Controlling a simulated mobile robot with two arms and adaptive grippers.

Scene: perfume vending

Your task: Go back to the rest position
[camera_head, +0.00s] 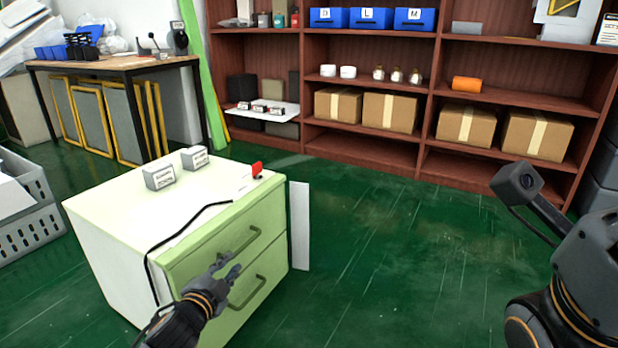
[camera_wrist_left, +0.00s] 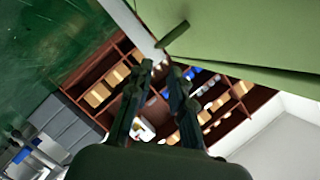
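My left gripper (camera_head: 228,267) is in front of the green drawer front of a small cabinet (camera_head: 125,235), close to its handles. I cannot tell whether it touches them. In the left wrist view my left gripper (camera_wrist_left: 160,72) has its two dark fingers apart, with nothing between them. The green drawer front fills the top right of that view, with one handle (camera_wrist_left: 173,38) beyond the fingertips. My right arm comes in at the right edge of the head view, over the floor. Its gripper fingers do not show.
Two small grey boxes (camera_head: 159,177) and a red item (camera_head: 257,168) are on the cabinet top. A wooden shelf (camera_head: 420,92) with cartons stands behind. A workbench (camera_head: 120,65) is at the back left, a grey crate (camera_head: 30,235) at left. The green floor (camera_head: 400,260) is clear.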

